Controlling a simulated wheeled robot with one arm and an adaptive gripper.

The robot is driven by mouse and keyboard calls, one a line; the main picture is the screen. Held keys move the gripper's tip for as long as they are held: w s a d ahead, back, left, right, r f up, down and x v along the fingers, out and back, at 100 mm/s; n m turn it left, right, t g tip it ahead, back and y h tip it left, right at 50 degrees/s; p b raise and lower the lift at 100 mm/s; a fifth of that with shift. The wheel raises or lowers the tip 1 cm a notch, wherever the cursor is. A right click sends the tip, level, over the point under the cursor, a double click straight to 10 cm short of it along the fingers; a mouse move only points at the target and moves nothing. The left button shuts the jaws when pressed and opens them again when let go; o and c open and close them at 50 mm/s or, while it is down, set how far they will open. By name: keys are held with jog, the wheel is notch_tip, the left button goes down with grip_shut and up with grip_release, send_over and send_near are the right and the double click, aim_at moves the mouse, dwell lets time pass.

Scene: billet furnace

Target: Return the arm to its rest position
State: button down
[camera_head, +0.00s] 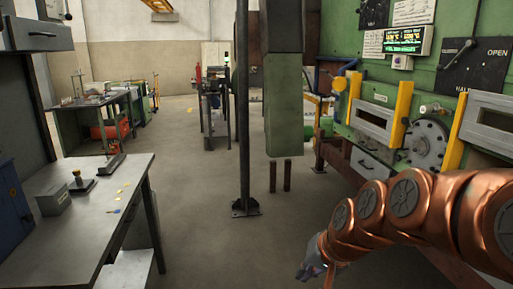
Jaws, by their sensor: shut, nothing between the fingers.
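My copper-coloured arm (415,205) reaches in from the right edge and bends down toward the bottom centre. My gripper (308,268) is at its end, low in the picture over the floor. It is small and partly cut off from clear view by the arm's last link. It is shut and holds nothing. It is apart from the grey table at the left and from the green furnace front (440,75) at the right.
A grey metal table (85,235) with small items stands at left. A dark post (243,110) is bolted to the floor in the middle, beside a green column (284,105). Two short dark rods (280,176) stand below it.

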jog(key=s+d+n+g+h+p, duration=0.1)
jog(key=s+d+g+h+p, duration=0.1)
jog(key=s, duration=1.1)
jog(key=s+d+r+n+g+h+p, duration=0.1)
jog(key=s+d+g+p, duration=0.3)
jog(key=s, duration=0.8)
jog(key=shift+s+d+r+n+h, duration=0.3)
jog(key=shift+s+d+h, duration=0.1)
jog(key=shift+d, duration=0.4)
jog(key=shift+d, duration=0.1)
